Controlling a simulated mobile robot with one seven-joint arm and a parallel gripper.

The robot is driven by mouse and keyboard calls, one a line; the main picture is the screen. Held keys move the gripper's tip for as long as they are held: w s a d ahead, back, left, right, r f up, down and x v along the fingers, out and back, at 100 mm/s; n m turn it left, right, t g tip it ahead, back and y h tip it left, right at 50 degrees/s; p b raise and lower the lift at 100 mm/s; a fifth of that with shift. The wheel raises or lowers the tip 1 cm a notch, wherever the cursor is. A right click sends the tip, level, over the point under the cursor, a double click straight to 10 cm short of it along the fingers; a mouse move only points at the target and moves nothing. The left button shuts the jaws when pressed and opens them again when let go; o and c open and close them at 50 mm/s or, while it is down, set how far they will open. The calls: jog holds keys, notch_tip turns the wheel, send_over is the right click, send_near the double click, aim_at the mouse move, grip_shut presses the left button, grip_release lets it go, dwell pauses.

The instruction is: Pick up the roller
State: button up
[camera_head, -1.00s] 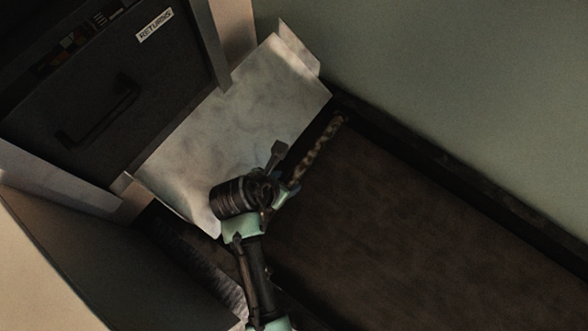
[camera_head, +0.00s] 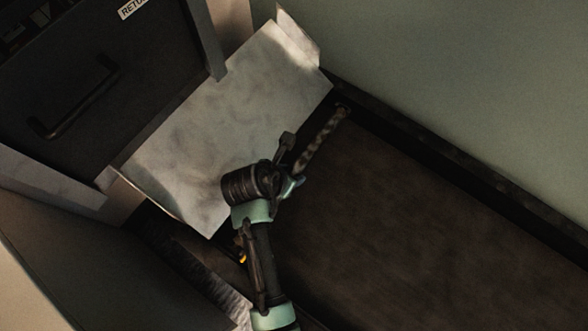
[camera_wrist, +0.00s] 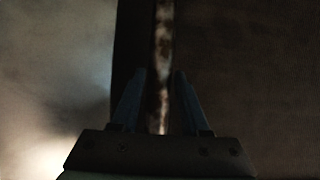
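The roller (camera_head: 325,137) is a thin rod with mottled brown and pale patches. In the head view it slants up to the right, along the dark gap between a pale sheet and a brown surface. My gripper (camera_head: 297,177) is at its lower end, small and partly hidden by my wrist. In the wrist view the roller (camera_wrist: 163,45) runs upright down the middle, between the two fingers of my gripper (camera_wrist: 160,75). Narrow gaps show between the fingertips and the roller. The roller's near end is hidden behind my gripper's body. I cannot tell how deep the roller sits between the fingers.
A pale, marbled sheet (camera_head: 215,130) with raised edges lies left of the roller. A dark front with a handle (camera_head: 75,100) and a partly cut-off label stands behind it. A brown surface (camera_head: 420,220) is open on the right, bordered by a green wall (camera_head: 470,80).

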grip_shut()
dwell(1.1)
